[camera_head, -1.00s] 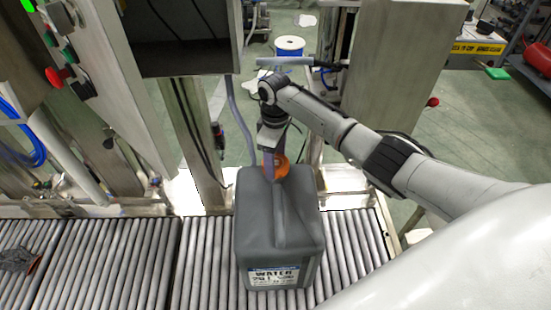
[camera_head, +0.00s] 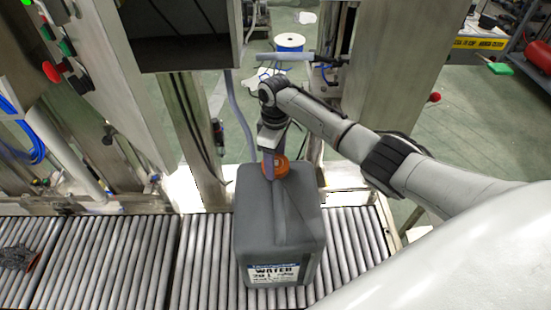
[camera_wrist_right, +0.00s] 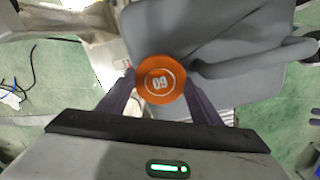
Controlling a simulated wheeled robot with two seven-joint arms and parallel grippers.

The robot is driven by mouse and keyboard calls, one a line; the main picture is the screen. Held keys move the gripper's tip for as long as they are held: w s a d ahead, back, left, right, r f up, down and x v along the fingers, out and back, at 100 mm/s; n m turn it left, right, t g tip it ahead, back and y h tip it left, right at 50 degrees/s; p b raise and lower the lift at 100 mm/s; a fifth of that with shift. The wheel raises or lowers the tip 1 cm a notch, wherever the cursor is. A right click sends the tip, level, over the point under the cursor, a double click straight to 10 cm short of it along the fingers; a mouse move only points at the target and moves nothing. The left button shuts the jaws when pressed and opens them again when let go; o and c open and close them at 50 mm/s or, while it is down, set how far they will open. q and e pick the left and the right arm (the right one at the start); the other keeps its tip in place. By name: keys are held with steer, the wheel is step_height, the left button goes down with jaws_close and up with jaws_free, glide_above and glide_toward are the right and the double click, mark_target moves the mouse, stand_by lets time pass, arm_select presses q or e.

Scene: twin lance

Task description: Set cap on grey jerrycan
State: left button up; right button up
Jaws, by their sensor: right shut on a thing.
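The grey jerrycan (camera_head: 279,225) stands upright on the roller conveyor, its WATER label facing me. In the right wrist view its grey top (camera_wrist_right: 225,50) fills the upper right. The orange cap (camera_head: 275,167) is at the far end of the jerrycan's top. My right gripper (camera_head: 270,160) is shut on the cap from above; in the right wrist view its two purple fingers hold the cap (camera_wrist_right: 160,79) on either side. A pale round shape shows just under the cap's lower left edge. Whether the cap touches the neck is hidden. My left gripper is not in view.
The roller conveyor (camera_head: 140,250) runs across the front, clear left of the jerrycan except for a dark object (camera_head: 15,258) at the far left. A steel machine post (camera_head: 190,130) and a cabinet with buttons stand behind. A blue-rimmed spool (camera_head: 289,42) stands farther back.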

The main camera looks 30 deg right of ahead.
steer(key=shift+f, duration=0.25)
steer(key=o, duration=1.1)
step_height(320, 180, up, 10)
steer(key=shift+r, duration=0.2)
